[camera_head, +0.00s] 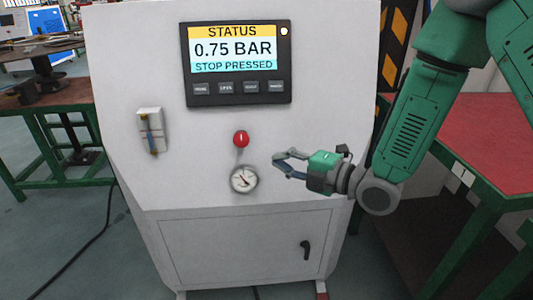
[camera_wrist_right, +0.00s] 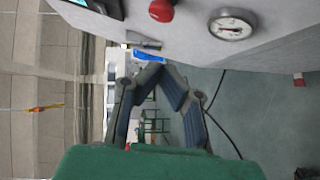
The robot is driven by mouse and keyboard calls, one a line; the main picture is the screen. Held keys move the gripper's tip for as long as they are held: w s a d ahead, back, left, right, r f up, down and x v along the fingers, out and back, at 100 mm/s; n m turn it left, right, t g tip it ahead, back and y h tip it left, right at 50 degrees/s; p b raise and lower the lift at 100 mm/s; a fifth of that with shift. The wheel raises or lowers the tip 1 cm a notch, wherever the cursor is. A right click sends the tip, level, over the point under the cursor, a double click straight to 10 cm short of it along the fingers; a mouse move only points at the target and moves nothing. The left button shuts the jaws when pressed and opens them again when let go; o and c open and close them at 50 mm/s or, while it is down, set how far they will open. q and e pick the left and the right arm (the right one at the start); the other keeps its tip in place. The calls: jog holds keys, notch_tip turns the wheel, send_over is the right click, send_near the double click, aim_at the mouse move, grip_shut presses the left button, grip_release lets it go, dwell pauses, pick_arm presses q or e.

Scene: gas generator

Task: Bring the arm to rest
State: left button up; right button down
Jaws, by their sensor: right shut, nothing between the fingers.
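My right gripper (camera_head: 278,165) is in front of the white generator cabinet (camera_head: 200,185), just right of the red button and the gauge. Its fingers point left and are shut with nothing between them. In the right wrist view the gripper's fingers (camera_wrist_right: 158,78) come together at their tips, apart from the cabinet face. The red button (camera_head: 241,138) sits above the round gauge (camera_head: 244,179); both also show at the top of the right wrist view, the button (camera_wrist_right: 162,10) and the gauge (camera_wrist_right: 233,24). My left gripper is in neither view.
The display (camera_head: 237,62) reads "0.75 BAR" and "STOP PRESSED". A valve fitting (camera_head: 151,131) is on the cabinet's left. A red-topped table (camera_head: 490,140) stands right, behind my right arm. Another table (camera_head: 60,115) stands left. A black cable (camera_head: 90,245) lies on the floor.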

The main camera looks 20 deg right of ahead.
jog(key=shift+s+d, duration=0.1)
jog(key=shift+s, duration=0.25)
jog(key=s+d+f+m+g+h+p, duration=0.1)
jog(key=s+f+m+g+h+p, duration=0.15)
jog(key=s+f+m, duration=0.45)
jog(key=s+f+m+g+h+p, duration=0.1)
jog(key=s+f+m+g+h, duration=0.25)
jog(key=f, duration=0.45)
jog(key=s+d+f+m+g+h+p, duration=0.1)
jog(key=s+d+f+m+g, duration=0.1)
jog(key=s+m, duration=0.4)
jog(key=s+d+f+m+g+h+p, duration=0.2)
jog(key=s+f+m+g, duration=0.3)
jog(key=s, duration=0.9)
jog(key=shift+s+f+m, duration=0.3)
jog(key=shift+f+m, duration=0.55)
jog(key=shift+w, duration=0.1)
